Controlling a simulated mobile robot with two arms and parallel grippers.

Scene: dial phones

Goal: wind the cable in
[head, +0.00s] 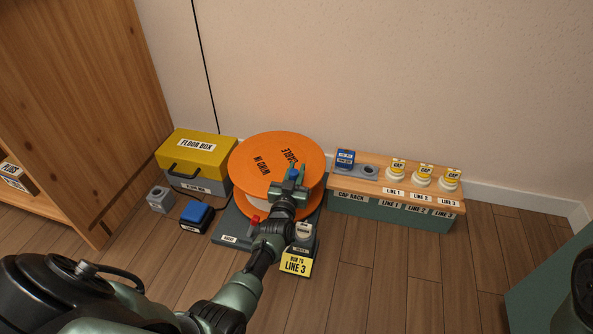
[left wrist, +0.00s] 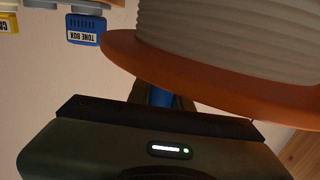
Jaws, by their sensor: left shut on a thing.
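The cable reel (head: 262,150) stands on a dark base plate (head: 231,229), its orange top disc lettered "WIND IN" and "CABLE". In the left wrist view its drum shows pale grey wound turns (left wrist: 215,38) above an orange disc (left wrist: 190,75). My left gripper (head: 292,181) is over the right part of the top disc, shut on a blue handle (left wrist: 160,95) that is mostly hidden by the fingers. A small red part (head: 254,220) shows at the reel's front, beside my arm. My right gripper is not in view.
A yellow sign reading "RUN TO LINE 3" (head: 296,264) stands in front. The cap rack (head: 345,204) with several caps and a blue tone box (head: 345,158) is at right. The floor box (head: 197,152) and a blue block (head: 196,214) are at left.

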